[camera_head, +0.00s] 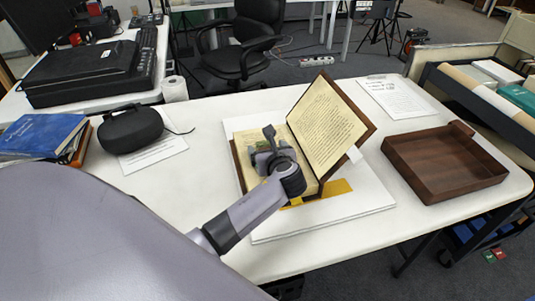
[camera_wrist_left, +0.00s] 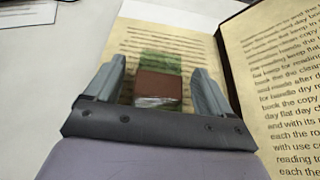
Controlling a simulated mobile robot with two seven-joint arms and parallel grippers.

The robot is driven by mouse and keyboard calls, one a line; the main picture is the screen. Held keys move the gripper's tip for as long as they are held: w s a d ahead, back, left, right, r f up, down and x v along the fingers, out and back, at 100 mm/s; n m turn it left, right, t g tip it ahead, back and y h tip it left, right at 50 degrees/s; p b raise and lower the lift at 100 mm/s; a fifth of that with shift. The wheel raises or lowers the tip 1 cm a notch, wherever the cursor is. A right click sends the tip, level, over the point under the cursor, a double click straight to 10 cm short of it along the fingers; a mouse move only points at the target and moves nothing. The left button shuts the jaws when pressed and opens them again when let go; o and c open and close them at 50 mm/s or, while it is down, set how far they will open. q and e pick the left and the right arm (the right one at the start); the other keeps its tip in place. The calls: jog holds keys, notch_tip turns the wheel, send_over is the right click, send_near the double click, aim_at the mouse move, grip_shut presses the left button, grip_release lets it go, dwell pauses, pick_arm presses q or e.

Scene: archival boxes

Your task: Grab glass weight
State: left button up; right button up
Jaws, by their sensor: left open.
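An open book (camera_head: 330,120) rests on a white board on the table, its right half raised at a slant. My left gripper (camera_head: 270,146) is over the left page and hides most of what lies there. In the left wrist view, a small block, apparently the glass weight (camera_wrist_left: 157,86), lies on the left page. It looks brown in front with a pale lower edge, and greenish and see-through behind. The left gripper (camera_wrist_left: 160,68) is open, one finger on each side of the block; contact cannot be told. My right gripper is not in view.
A brown wooden tray (camera_head: 440,165) stands to the right of the book. A paper sheet (camera_head: 397,97) lies behind it. A black case (camera_head: 130,128) and a blue book (camera_head: 42,134) are at the left. The table's front strip is clear.

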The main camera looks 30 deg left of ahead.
pick_arm(q)
jog(key=c, duration=1.2)
jog(key=shift+r, duration=0.1)
